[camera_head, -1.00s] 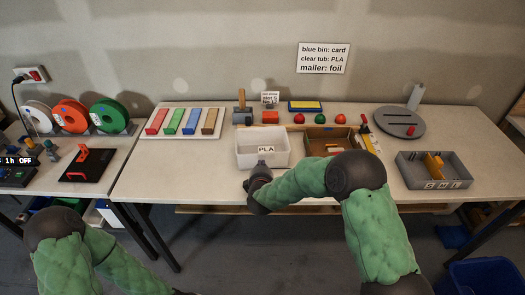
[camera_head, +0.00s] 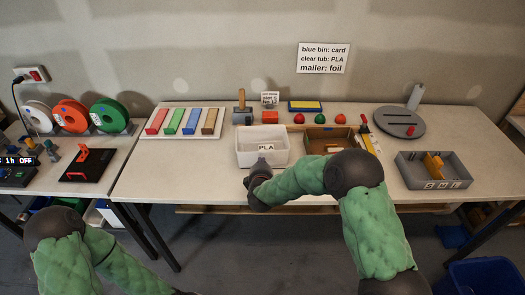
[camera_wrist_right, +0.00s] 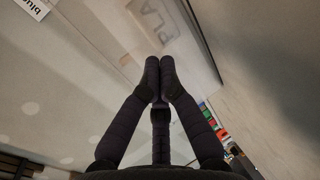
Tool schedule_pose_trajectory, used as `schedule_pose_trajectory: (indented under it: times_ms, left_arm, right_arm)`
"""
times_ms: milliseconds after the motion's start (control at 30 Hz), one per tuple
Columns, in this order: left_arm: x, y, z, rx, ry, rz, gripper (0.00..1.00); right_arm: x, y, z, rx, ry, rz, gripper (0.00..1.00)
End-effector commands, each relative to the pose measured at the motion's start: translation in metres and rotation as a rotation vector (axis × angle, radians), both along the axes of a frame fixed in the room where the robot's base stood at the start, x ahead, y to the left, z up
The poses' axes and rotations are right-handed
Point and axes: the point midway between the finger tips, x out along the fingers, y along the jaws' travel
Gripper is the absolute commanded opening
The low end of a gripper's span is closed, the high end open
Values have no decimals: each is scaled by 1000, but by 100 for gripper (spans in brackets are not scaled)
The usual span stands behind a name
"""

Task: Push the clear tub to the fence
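The clear tub (camera_head: 262,132), a whitish open box with a PLA label on its front, stands upright on the table's middle. My right gripper (camera_head: 262,163) is at the tub's front wall, just under the label. In the right wrist view its two fingers (camera_wrist_right: 160,62) are together with nothing between them, and the tub's labelled wall (camera_wrist_right: 185,35) is right ahead of the tips. Whether they touch is hard to tell.
A brown box (camera_head: 322,134) stands close to the tub's right. A tray of coloured bars (camera_head: 185,122) lies to the left.

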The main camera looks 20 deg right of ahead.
Motion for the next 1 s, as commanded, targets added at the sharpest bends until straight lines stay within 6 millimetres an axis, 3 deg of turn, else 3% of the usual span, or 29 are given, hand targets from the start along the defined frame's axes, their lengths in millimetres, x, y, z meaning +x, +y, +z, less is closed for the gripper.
schedule_pose_trajectory:
  times_ms: [1000]
  left_arm:
    - [0, 0, 2, 0, 0, 0, 40]
  right_arm:
    - [12, -3, 0, 0, 1, 0, 0]
